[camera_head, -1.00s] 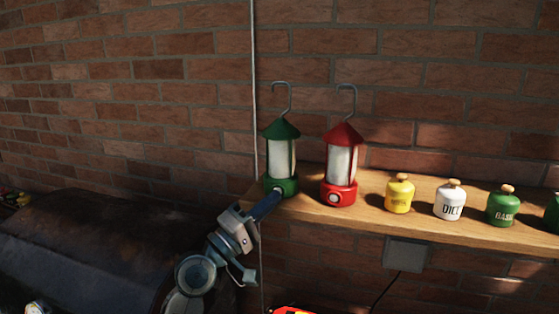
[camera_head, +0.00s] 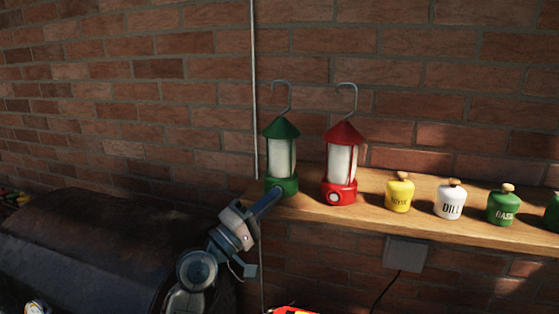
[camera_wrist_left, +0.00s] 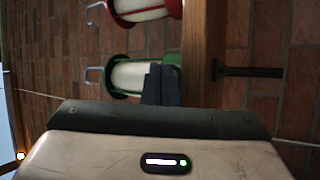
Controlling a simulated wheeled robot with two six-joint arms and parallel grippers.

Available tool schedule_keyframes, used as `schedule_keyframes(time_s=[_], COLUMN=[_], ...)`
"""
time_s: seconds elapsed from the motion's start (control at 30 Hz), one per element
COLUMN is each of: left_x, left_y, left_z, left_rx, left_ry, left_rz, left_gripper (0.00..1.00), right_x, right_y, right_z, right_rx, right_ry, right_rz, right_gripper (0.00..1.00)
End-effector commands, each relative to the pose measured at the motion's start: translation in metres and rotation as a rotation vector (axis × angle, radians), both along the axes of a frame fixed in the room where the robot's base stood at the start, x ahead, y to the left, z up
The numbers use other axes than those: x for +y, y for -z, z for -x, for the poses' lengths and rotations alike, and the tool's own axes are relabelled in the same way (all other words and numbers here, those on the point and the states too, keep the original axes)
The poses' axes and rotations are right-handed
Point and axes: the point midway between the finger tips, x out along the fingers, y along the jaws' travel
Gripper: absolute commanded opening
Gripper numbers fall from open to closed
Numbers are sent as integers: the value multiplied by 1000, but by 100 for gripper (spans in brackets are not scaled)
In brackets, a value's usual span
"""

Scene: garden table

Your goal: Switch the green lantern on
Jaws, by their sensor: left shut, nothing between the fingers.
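The green lantern (camera_head: 281,160) stands upright at the left end of the wooden shelf (camera_head: 430,224). Its panes look pale, much like those of the red lantern (camera_head: 341,165) beside it. My left gripper (camera_head: 278,190) is shut and empty, its fingertips at the front of the green lantern's base. They cover the place where the red lantern shows a round white button. I cannot tell whether they touch. In the left wrist view the shut fingers (camera_wrist_left: 161,86) overlap the green lantern (camera_wrist_left: 128,76), which appears sideways. My right gripper is not in view.
Yellow (camera_head: 399,194), white (camera_head: 450,201) and green (camera_head: 502,206) jars with wooden knobs stand along the shelf to the right. A brick wall is behind. A dark rounded cover (camera_head: 90,245) fills the lower left. A grey box (camera_head: 405,253) hangs under the shelf.

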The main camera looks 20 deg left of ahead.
Motion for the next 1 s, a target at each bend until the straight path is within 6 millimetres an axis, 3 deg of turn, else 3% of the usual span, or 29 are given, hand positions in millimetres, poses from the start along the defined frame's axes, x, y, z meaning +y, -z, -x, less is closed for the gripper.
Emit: schedule_keyframes(time_s=[0.7,1.0], left_x=[0,-1], left_y=[0,0], left_z=[-4,6], left_rx=[1,1], left_ry=[0,0], left_rz=[0,0], left_gripper=[0,0], right_x=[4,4], right_y=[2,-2], right_z=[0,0], right_rx=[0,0], right_ry=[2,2], right_rz=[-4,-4], right_gripper=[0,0])
